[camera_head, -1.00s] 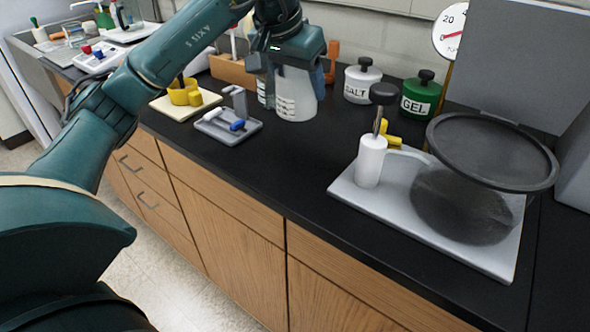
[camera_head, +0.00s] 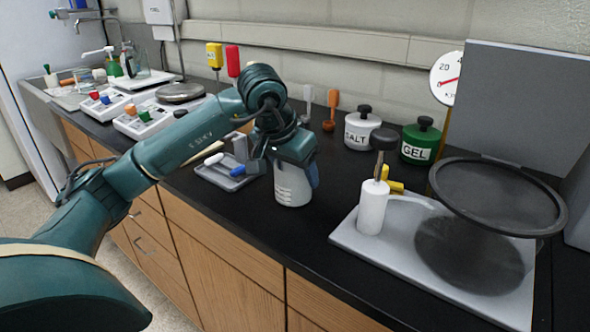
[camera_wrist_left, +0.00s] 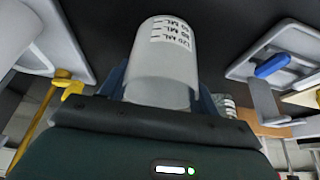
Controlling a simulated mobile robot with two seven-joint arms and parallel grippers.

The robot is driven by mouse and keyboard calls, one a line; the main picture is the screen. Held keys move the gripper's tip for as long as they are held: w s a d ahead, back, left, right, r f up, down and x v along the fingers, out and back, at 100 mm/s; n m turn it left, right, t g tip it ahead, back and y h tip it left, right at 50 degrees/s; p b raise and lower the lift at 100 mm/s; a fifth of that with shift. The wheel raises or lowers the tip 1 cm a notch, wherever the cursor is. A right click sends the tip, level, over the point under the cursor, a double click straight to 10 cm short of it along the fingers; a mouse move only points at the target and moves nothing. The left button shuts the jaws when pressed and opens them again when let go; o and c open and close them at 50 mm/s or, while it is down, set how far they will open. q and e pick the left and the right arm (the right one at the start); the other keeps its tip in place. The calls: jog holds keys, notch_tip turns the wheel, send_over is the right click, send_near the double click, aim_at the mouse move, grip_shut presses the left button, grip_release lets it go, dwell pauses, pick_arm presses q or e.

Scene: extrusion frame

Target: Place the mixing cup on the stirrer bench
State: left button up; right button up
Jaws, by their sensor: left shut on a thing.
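The mixing cup (camera_head: 291,187) is white with dark graduation marks. My left gripper (camera_head: 291,152) is shut on it from above and behind, and the cup looks upright over the black counter. I cannot tell whether its base touches the counter. In the left wrist view the cup (camera_wrist_left: 163,62) stands between the two blue fingers of the gripper (camera_wrist_left: 163,95). Which surface is the stirrer bench is not certain; devices with coloured knobs (camera_head: 150,117) and a round plate (camera_head: 180,92) stand at the back left. My right gripper is not in view.
A grey tray (camera_head: 213,178) with a blue piece lies left of the cup. Salt (camera_head: 357,130) and gel (camera_head: 420,141) jars stand behind. A pale board (camera_head: 375,250) with a white post (camera_head: 372,207) and round dark screen (camera_head: 497,196) is on the right.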

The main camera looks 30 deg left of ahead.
pick_arm(q)
jog(key=o, duration=0.5)
jog(key=shift+f, duration=0.15)
jog(key=o, duration=0.4)
jog(key=shift+o, duration=0.2)
jog(key=shift+r, duration=0.35)
jog(key=v, duration=1.1)
jog(key=shift+s+r+p, duration=0.2)
jog(key=shift+r+p, duration=0.15)
jog(key=shift+p, duration=0.05)
